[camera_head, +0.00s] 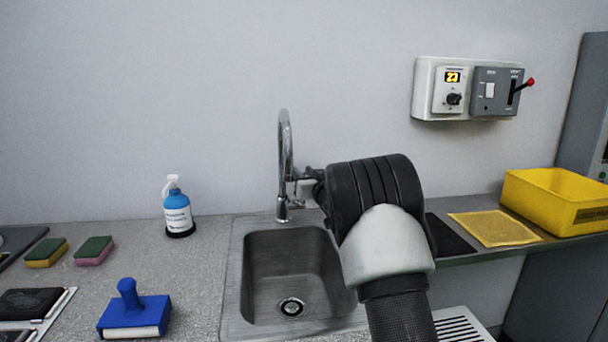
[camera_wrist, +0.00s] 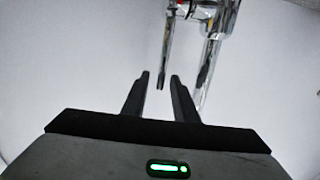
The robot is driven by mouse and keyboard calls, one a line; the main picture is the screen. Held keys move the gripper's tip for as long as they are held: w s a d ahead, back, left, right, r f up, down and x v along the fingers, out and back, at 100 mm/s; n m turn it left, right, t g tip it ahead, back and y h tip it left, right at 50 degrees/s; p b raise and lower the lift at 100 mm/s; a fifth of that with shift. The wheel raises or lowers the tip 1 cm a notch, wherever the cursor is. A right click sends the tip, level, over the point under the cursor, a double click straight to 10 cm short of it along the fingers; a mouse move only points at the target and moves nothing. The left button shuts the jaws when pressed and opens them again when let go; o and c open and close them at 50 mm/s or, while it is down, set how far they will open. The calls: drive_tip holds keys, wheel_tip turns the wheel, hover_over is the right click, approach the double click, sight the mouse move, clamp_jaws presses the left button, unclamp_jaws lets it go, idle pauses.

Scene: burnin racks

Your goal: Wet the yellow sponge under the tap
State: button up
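The yellow sponge (camera_head: 46,254), with a green top, lies on the counter at the far left of the head view. The chrome tap (camera_head: 286,150) stands behind the sink (camera_head: 237,285); no running water shows. My gripper is close to the tap on its right side, mostly hidden behind my wrist in the head view. In the wrist view my gripper (camera_wrist: 159,77) has two dark fingers apart with nothing held between them. The tap (camera_wrist: 212,55) shows beyond the fingertips there; I cannot tell whether they touch it.
A pink sponge (camera_head: 95,252) with a green top lies beside the yellow one. A yellow bin (camera_head: 548,204) and yellow mat (camera_head: 497,228) are at right. The sink basin looks empty.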

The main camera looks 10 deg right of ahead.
clamp_jaws()
idle(0.4)
idle(0.8)
